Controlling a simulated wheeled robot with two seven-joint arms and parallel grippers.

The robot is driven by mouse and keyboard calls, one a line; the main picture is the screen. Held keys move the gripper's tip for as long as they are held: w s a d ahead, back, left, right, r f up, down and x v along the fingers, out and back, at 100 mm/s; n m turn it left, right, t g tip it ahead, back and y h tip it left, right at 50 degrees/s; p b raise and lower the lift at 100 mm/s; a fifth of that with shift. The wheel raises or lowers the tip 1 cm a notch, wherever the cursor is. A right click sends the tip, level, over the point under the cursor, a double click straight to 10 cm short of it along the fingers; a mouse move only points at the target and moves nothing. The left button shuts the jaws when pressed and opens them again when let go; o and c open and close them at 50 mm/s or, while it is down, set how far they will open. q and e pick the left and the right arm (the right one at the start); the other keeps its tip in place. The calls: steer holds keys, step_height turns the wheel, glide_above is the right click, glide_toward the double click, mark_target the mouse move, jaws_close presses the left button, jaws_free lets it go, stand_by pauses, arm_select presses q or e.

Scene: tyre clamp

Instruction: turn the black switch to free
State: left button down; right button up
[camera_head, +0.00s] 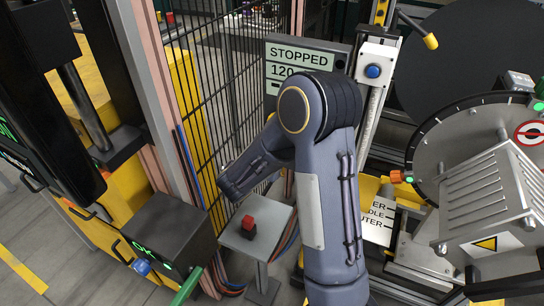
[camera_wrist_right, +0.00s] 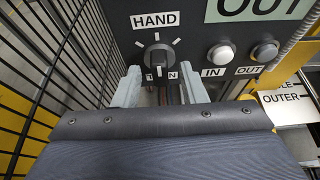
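The black switch (camera_wrist_right: 158,57) is a round knob with a grip bar on a dark panel in the right wrist view. A "HAND" label (camera_wrist_right: 154,20) is above it, with pale tick marks around the knob. A lower label (camera_wrist_right: 160,77) is partly covered, and no "free" label is readable. The bar looks near upright; I cannot tell which mark it points at. My right gripper (camera_wrist_right: 160,92) is open, its two pale fingers below and either side of the knob, apparently apart from it. In the head view my right arm hides the switch and gripper. My left gripper is not in view.
Two round buttons (camera_wrist_right: 220,54) (camera_wrist_right: 264,50) labelled "IN" and "OUT" are right of the switch. A black mesh fence (camera_head: 215,90) stands left of my arm. A red button on a grey pedestal (camera_head: 246,222) is near my forearm. A large clamp machine (camera_head: 480,180) is at right.

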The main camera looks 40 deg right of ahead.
steer(key=v, duration=0.7)
steer(key=shift+s+a, duration=0.15)
steer(key=shift+r, duration=0.15)
